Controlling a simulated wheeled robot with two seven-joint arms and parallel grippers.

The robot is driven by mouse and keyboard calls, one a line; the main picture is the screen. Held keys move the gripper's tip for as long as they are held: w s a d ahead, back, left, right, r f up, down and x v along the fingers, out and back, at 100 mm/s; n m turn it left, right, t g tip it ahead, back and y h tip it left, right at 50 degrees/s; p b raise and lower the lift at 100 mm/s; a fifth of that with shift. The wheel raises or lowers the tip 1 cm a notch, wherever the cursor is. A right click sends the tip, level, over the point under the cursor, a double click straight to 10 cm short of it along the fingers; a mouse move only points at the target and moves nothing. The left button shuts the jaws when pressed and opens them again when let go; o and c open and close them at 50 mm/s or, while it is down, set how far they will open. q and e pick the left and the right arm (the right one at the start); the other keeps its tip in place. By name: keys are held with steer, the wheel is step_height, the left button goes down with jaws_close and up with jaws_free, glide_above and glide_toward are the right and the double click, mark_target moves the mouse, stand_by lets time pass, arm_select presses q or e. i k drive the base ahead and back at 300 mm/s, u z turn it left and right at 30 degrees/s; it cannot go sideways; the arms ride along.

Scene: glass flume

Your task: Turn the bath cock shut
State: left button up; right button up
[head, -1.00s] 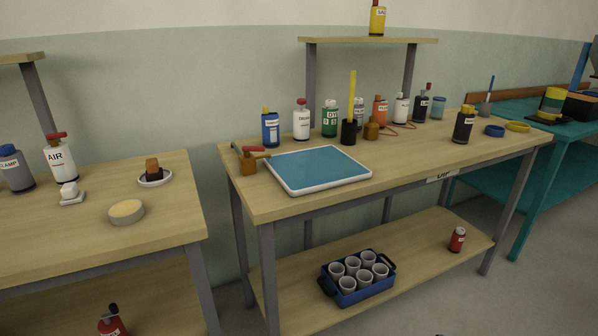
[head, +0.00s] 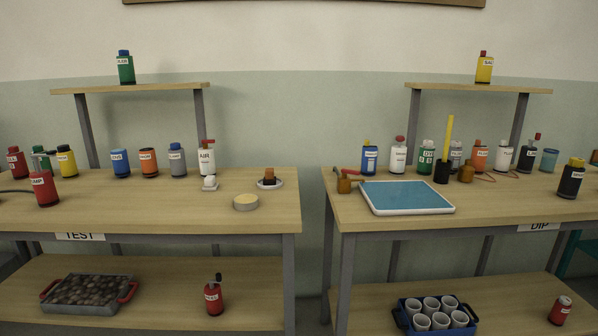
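The bath cock (head: 344,185) is a small brass-brown body with a red lever handle on top. It stands at the left end of the right-hand bench, close beside the left edge of a shallow white-rimmed tray of blue liquid (head: 408,196), which looks like the bath. The red lever lies roughly level and points right, toward the tray. The cock is small here, so I cannot tell its exact setting. Neither of my grippers is in view.
The right bench (head: 400,227), labelled DIP, carries several bottles behind the tray. A gap separates it from the left bench (head: 150,215), labelled TEST. Below are a blue crate of cups (head: 405,319), a red can (head: 560,310) and a tray of stones (head: 50,296).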

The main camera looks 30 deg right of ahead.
mark_target(345, 172)
steer(key=u, duration=0.25)
steer(key=i, duration=0.75)
steer(key=z, duration=0.95)
steer(key=i, duration=0.75)
steer(key=z, duration=0.85)
